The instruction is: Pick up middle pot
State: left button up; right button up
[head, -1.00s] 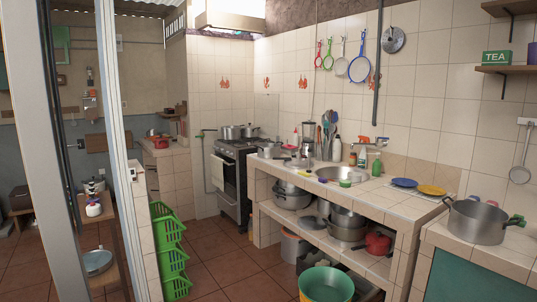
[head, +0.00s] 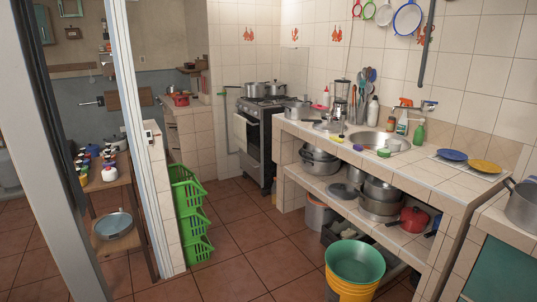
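Several metal pots are in the head view, and I cannot tell which one is the middle pot. Two lidded silver pots stand on the stove, a left one (head: 252,90) and a right one (head: 276,89). A silver pan (head: 297,111) sits at the counter's stove end. On the shelf below are stacked silver pots (head: 320,163), a larger silver pot (head: 379,208) with another above it, and a red pot (head: 413,219). A big silver pot (head: 523,207) is cut off at the right edge. Neither gripper shows.
The tiled counter (head: 440,185) holds a sink (head: 370,142), bottles and two plates. A green and yellow bucket (head: 354,265) stands before it. Green stacked baskets (head: 188,210) and a pillar edge the left. Tiled floor (head: 250,235) between is clear.

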aim_at(293, 111)
jog(key=i+u, duration=0.15)
jog(key=i, duration=1.9)
jog(key=i+z, duration=0.15)
jog(key=i, duration=0.5)
jog(key=i+j+z, duration=0.15)
jog(key=i, duration=0.45)
jog(key=i+j+z, duration=0.1)
jog(key=i, duration=0.5)
jog(key=i+j, duration=0.05)
jog(key=j, duration=0.05)
